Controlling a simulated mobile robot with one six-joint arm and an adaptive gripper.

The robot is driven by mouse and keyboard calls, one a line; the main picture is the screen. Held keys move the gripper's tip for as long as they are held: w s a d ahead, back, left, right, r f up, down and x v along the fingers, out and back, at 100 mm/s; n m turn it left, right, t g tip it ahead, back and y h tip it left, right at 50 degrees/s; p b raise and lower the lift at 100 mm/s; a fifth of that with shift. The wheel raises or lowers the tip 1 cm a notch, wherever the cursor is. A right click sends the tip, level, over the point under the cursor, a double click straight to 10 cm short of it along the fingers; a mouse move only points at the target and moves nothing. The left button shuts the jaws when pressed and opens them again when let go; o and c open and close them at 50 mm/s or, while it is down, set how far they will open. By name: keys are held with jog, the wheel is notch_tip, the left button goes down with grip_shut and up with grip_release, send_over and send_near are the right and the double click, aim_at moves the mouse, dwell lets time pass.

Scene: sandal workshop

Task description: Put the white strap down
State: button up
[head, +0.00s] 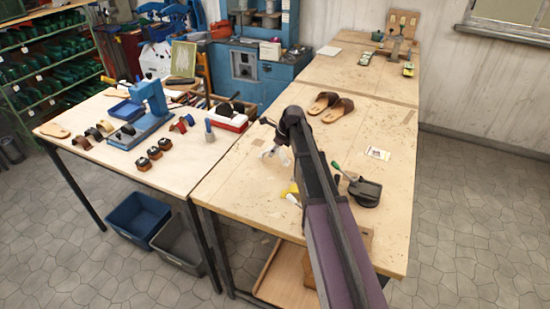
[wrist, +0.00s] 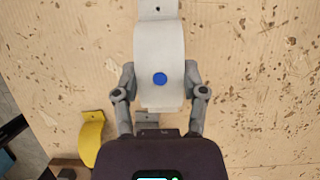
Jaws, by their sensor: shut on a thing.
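My gripper (wrist: 159,97) is shut on the white strap (wrist: 159,45) in the wrist view. The strap is a wide pale band with a blue dot on it and a small grey end tab with a hole at the top. One finger presses on each side of it. In the head view my gripper (head: 274,154) and the strap are small, over the near part of the right-hand wooden bench (head: 240,186). I cannot tell whether the strap touches the bench top.
A yellow strap (wrist: 92,138) lies at lower left in the wrist view. In the head view, a dark tool with a green handle (head: 366,190) stands right of my arm, near a white label (head: 377,153). Brown sandals (head: 331,106) lie farther back.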

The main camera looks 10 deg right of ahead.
jog(key=shift+f+b, duration=1.45)
jog(key=shift+f, duration=0.25)
jog(key=shift+f, duration=0.2)
jog(key=o, duration=0.9)
jog(key=shift+r, duration=0.15)
jog(key=p+v, duration=0.3)
jog(key=v, duration=0.1)
jog(key=shift+a+r+p, duration=0.1)
jog(key=shift+p, duration=0.3)
jog(key=p+v, duration=0.7)
jog(key=v, duration=0.1)
